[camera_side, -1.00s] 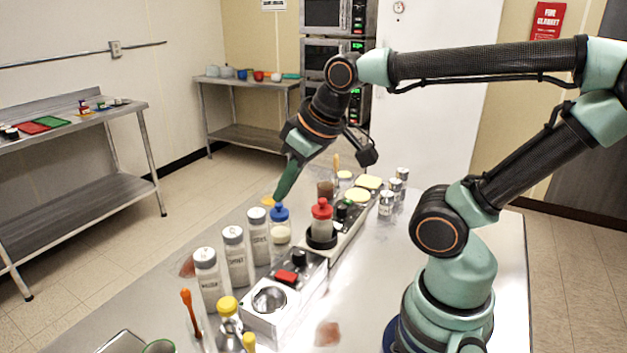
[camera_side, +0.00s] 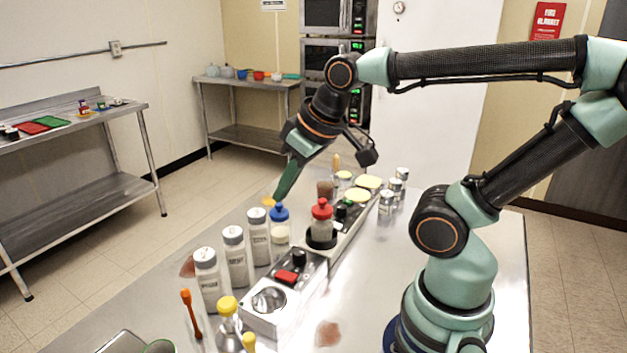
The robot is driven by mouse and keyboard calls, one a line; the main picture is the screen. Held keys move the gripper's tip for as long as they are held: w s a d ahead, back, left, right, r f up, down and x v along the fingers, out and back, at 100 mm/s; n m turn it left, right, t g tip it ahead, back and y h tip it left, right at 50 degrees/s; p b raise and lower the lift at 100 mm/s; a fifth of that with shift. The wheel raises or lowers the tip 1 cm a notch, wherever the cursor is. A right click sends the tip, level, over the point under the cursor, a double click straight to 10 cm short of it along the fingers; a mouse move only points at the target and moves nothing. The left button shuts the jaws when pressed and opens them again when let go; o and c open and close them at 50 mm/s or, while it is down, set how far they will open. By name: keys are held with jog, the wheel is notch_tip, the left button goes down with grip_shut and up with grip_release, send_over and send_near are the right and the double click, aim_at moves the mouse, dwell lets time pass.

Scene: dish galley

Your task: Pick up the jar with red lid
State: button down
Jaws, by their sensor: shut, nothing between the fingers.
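The jar with the red lid (camera_side: 322,222) stands upright on a dark round base on the long pale unit in the middle of the table. Its body is clear or greyish. My gripper (camera_side: 277,199) is above and to the left of it in the picture, pointing down, with its green fingers shut and empty. The fingertips are close to the blue lid of another bottle (camera_side: 280,228); I cannot tell whether they touch it. My gripper is apart from the red-lidded jar.
Several grey-lidded white shakers (camera_side: 236,256) stand in a row at left. A yellow-capped bottle (camera_side: 228,322) and an orange-handled tool (camera_side: 191,312) are in front. A box with a round dish (camera_side: 270,300) lies near the jar. Small tins (camera_side: 386,203) stand behind right. The table's right front is mostly clear.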

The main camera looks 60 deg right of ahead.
dwell(0.4)
grip_release()
jog(key=n+g, duration=0.6)
jog(key=n, duration=0.9)
send_near(322, 205)
jog(key=shift+w+d+f, duration=0.25)
jog(key=shift+w+f, duration=0.05)
jog(key=shift+d+f, duration=0.15)
jog(key=f, duration=1.2)
jog(key=shift+s, duration=0.25)
